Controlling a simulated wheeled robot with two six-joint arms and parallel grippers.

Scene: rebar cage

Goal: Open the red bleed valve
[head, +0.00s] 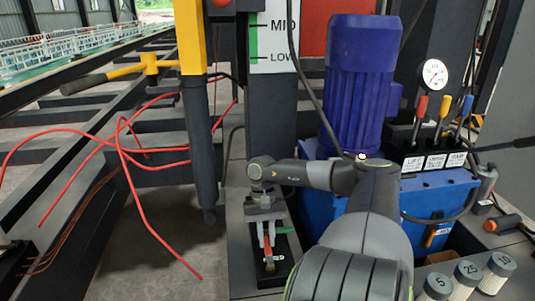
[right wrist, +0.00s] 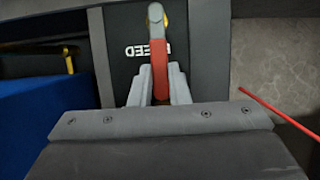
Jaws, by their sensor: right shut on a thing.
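The red bleed valve has a red lever (right wrist: 159,65) with a bare grey end, over a dark plate lettered "EED" in the right wrist view. The rest of the lettering is covered by the lever. In the head view the red lever (head: 268,251) shows below my right gripper, low in the middle. My right gripper (right wrist: 158,88) is shut on the lever, with one finger on each side of it. In the head view my right gripper (head: 266,228) points down over the dark plate. The valve body is mostly hidden. My left gripper is not in view.
A blue motor (head: 358,80) stands on a blue tank behind my right arm, with a pressure gauge (head: 433,74) and several coloured levers to its right. Loose red wires (head: 130,170) hang at left. Numbered weights (head: 467,272) stand at bottom right.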

